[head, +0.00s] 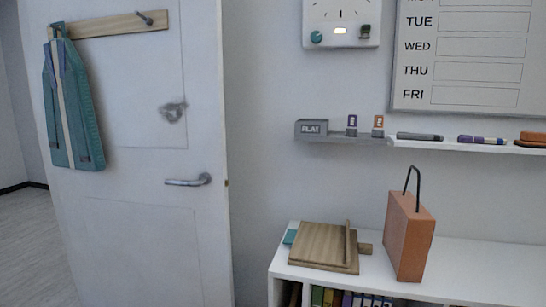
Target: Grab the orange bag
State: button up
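The orange bag (408,238) stands upright on the white shelf desk (482,270), right of the middle of the head view. It is a boxy bag with a thin dark looped handle (412,180) rising from its top. The handle stands up clear of the wall and of other objects. My gripper is not in view.
A wooden board (318,246) with an upright piece lies on the desk left of the bag. Books (340,298) fill the shelf below. A narrow wall ledge (470,146) with markers is above.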

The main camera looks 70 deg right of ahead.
aim_at(408, 231)
jog(key=k+j+z, duration=0.2)
jog(key=k+j, duration=0.15)
jog(key=j, duration=0.15)
jog(key=z, duration=3.5)
jog(key=k+j+z, duration=0.25)
jog(key=j, duration=0.15)
jog(key=i, duration=0.05)
